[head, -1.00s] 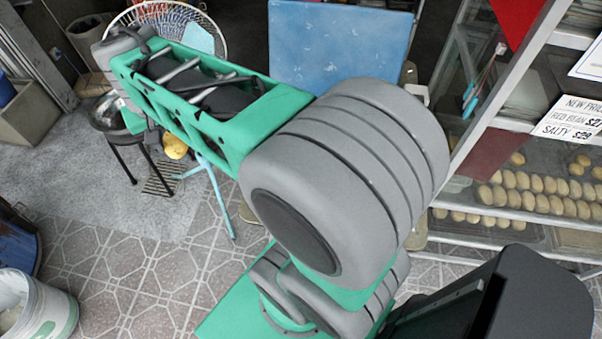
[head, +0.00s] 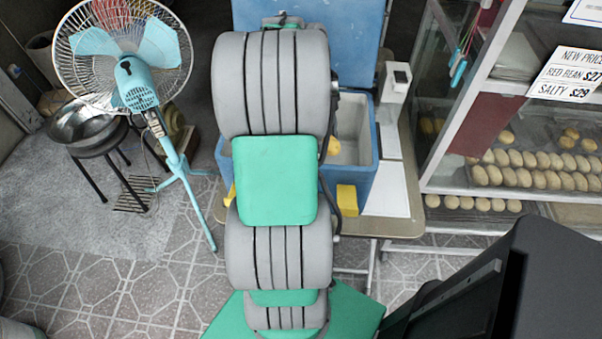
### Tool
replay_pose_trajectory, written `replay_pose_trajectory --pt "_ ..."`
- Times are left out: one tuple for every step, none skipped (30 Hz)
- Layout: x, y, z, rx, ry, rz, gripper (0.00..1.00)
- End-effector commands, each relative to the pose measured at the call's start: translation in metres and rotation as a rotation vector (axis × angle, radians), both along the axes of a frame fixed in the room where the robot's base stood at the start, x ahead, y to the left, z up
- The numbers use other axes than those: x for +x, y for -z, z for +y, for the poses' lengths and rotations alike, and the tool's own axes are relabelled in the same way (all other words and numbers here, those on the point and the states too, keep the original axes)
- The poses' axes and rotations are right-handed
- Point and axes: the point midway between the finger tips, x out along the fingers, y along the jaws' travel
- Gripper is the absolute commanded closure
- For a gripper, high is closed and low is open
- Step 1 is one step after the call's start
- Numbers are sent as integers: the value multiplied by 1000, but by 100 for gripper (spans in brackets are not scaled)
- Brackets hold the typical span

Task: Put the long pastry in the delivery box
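The delivery box looks to be the blue box (head: 376,150), which stands on a small table with its blue lid (head: 345,25) raised at the back. Its pale inside shows only at the right, because my own arm covers the left and middle of it. I cannot see into all of the box. The long pastry cannot be made out. My gripper is hidden beyond my arm, which reaches away from me toward the box, so its fingers and anything in them do not show.
A small beige table (head: 400,222) holds the box and a white device (head: 395,85). A blue standing fan (head: 135,80) and a stool with a metal bowl (head: 85,125) are at left. A glass display case with round pastries (head: 530,175) is at right. Tiled floor is open at lower left.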

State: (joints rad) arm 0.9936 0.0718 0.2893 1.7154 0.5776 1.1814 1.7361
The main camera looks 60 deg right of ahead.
Motion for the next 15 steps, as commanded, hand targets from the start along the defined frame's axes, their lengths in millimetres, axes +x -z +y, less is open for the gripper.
replay_pose_trajectory --pt "-4 6 -1 1 26 0 93" --pt "-5 11 -2 2 36 1 93" --pt "-6 18 -1 3 40 2 93" --pt "-6 25 -1 3 39 2 93" --pt "-5 31 -1 4 38 2 93" --pt "-5 38 -1 2 37 2 93" --pt "-5 43 -1 3 36 2 93" --pt "-5 47 -1 2 36 1 93" --pt "-5 53 -1 2 36 1 93" --pt "-5 58 -1 3 35 2 93" --pt "-5 64 -1 3 35 2 93" --pt "-5 72 -1 4 35 2 93" --pt "-5 79 -1 3 34 2 93" --pt "-5 84 -1 3 35 1 93" --pt "-5 92 -1 2 35 1 93"
